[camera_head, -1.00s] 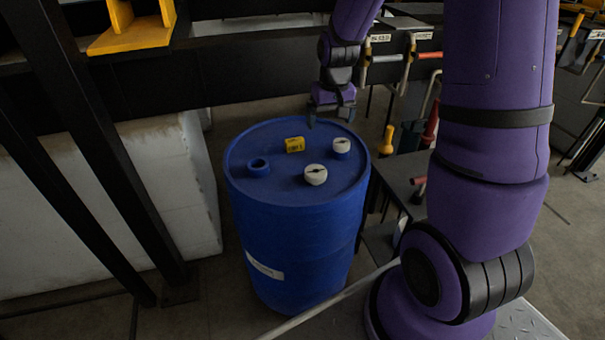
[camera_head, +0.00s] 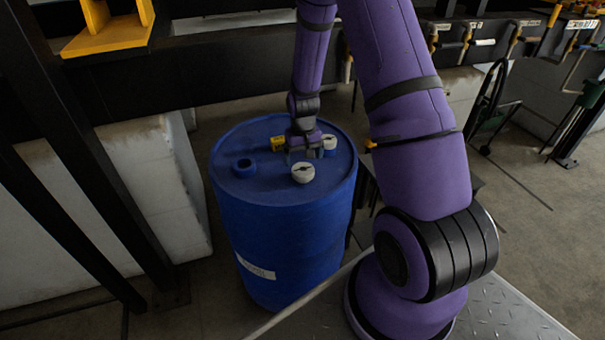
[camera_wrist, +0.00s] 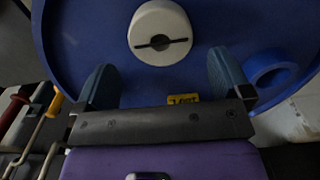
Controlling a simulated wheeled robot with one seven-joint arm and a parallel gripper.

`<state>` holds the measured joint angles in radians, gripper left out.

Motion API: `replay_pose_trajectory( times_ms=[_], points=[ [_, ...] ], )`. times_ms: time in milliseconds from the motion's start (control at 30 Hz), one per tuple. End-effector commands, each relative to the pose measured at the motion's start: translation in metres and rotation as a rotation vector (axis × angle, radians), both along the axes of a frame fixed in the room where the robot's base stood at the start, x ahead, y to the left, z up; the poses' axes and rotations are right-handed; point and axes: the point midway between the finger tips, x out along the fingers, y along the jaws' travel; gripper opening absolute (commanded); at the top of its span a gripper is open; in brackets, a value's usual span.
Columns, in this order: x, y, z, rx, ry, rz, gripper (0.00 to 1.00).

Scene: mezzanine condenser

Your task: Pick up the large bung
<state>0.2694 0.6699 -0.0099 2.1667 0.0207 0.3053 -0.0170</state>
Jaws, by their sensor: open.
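A round off-white bung (camera_head: 303,173) with a dark slot across its top lies on the drum lid towards the front; it looks the larger of two. It also shows in the wrist view (camera_wrist: 160,32), beyond and roughly between my fingertips, untouched. My gripper (camera_head: 304,155) is open and empty low over the lid, just behind this bung; its spread fingers show in the wrist view (camera_wrist: 164,78). A second white bung (camera_head: 330,141) sits in a blue neck behind and right, partly hidden by my gripper.
The blue drum (camera_head: 285,240) stands upright, with an empty blue neck (camera_head: 244,167) on the lid's left and a yellow labelled block (camera_head: 278,144) behind my gripper. White blocks (camera_head: 150,190) and dark posts stand left. A rack with pipes and valves lies behind right.

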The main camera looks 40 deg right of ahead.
Motion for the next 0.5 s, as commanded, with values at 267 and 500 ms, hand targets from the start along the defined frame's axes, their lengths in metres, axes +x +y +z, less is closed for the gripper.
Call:
replay_pose_trajectory(
  times_ms=[267,500],
  points=[
    [-0.003,0.003,-0.024,0.001,0.004,0.000,0.96],
    [-0.004,0.003,-0.051,0.000,0.001,0.000,0.96]
  ],
)
